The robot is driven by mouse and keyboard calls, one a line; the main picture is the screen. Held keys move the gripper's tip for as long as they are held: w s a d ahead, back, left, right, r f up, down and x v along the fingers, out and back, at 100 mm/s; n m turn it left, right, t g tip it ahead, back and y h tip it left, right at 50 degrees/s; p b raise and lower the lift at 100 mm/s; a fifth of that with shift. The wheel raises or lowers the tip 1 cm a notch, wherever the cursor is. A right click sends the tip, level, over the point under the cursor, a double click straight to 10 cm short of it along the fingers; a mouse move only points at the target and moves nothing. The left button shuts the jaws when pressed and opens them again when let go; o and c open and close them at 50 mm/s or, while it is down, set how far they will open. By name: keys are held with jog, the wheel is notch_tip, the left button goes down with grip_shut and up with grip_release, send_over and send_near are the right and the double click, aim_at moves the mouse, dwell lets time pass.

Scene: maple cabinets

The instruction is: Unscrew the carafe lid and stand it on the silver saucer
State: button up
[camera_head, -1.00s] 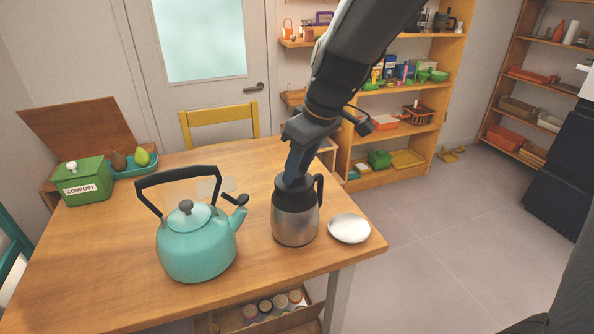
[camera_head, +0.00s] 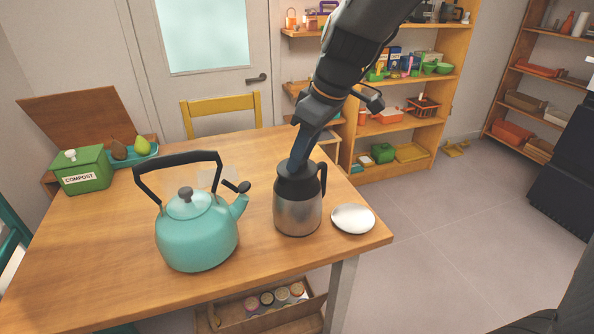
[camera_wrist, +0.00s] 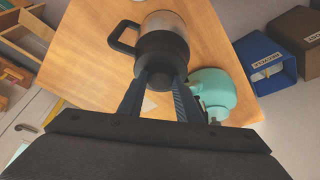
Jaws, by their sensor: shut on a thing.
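The carafe (camera_head: 298,208) stands upright on the table, with a steel body, a black top and a black handle on its right. My gripper (camera_head: 294,170) comes down from above and is shut on the carafe's black lid (camera_head: 287,167). In the wrist view, both fingers (camera_wrist: 161,80) reach the dark top of the carafe (camera_wrist: 162,22). The fingers hide much of the lid, and I cannot tell how far it is turned. The silver saucer (camera_head: 353,219) lies empty just right of the carafe, near the table's right edge.
A teal kettle (camera_head: 197,238) with a tall black handle stands left of the carafe. A green compost box (camera_head: 82,170) and a teal tray (camera_head: 148,161) with pears are at the back left. A yellow chair (camera_head: 222,106) is behind the table. The table's middle back is clear.

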jog(key=shift+w+f+n+g+b, duration=0.1)
jog(key=shift+n+g+b, duration=0.6)
jog(key=shift+n+b, duration=0.95)
jog(key=shift+n+p, duration=0.35)
jog(key=shift+p, duration=0.05)
jog(key=n, duration=0.1)
jog(key=n+g+b, duration=0.1)
jog(key=shift+w+d+n+y, duration=0.1)
jog(key=shift+w+n+y, duration=0.1)
jog(key=shift+n+y, duration=0.15)
jog(key=n+g, duration=0.1)
jog(key=n, duration=0.2)
jog(key=shift+n, duration=0.25)
jog(key=shift+w+n, duration=0.1)
jog(key=shift+n, duration=0.3)
jog(key=n+g, duration=0.1)
jog(key=n, duration=0.1)
jog(key=n+h+p, duration=0.1)
jog(key=n, duration=0.2)
jog(key=shift+w+g, duration=0.2)
jog(key=shift+g, duration=0.2)
